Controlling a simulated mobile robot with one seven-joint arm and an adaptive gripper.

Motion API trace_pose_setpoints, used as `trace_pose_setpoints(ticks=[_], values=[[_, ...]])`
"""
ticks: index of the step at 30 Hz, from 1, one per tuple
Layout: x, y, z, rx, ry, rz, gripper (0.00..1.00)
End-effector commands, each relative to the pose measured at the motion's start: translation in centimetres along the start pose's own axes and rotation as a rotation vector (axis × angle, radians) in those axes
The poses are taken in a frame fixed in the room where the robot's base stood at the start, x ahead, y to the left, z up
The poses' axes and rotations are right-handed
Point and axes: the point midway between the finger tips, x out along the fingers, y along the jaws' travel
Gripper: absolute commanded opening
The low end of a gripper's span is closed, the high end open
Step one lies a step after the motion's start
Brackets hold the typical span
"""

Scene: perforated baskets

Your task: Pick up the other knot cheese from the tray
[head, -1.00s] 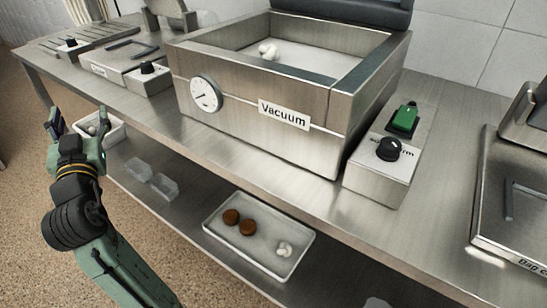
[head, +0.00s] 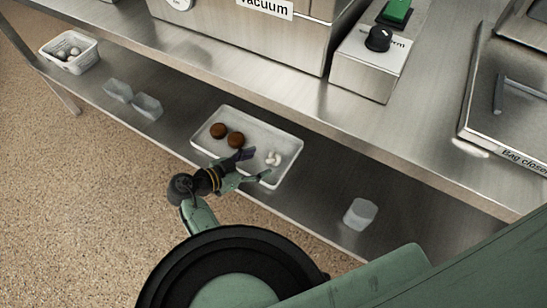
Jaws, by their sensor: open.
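A white knot cheese (head: 274,158) lies at the right end of the white tray (head: 285,137) on the lower shelf. Two brown round items (head: 227,135) lie at the tray's left end. My gripper (head: 256,166) is open over the tray's front edge, just left of the knot cheese, with its fingers pointing toward it. I cannot tell whether a finger touches the cheese or the tray. Nothing shows between the fingers.
A white perforated basket (head: 69,52) with pale items stands at the shelf's far left. Clear containers (head: 133,98) sit between it and the tray. Another clear container (head: 360,213) stands right of the tray. The upper counter (head: 430,160) overhangs the shelf, with the vacuum machine (head: 235,35) on it.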

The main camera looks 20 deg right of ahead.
Motion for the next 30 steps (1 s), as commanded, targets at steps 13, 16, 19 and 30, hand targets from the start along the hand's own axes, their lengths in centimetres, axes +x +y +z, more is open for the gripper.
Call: trace_pose_setpoints(ticks=[13, 16, 19, 30], values=[[5.1, 0.0, 0.3, -0.001, -0.001, -0.001, 0.62], [6.1, 0.0, 0.3, 0.0, -0.002, -0.002, 0.62], [6.4, 0.0, 0.4, 0.0, -0.002, -0.003, 0.62], [6.4, 0.0, 0.4, 0.0, -0.002, -0.004, 0.49]])
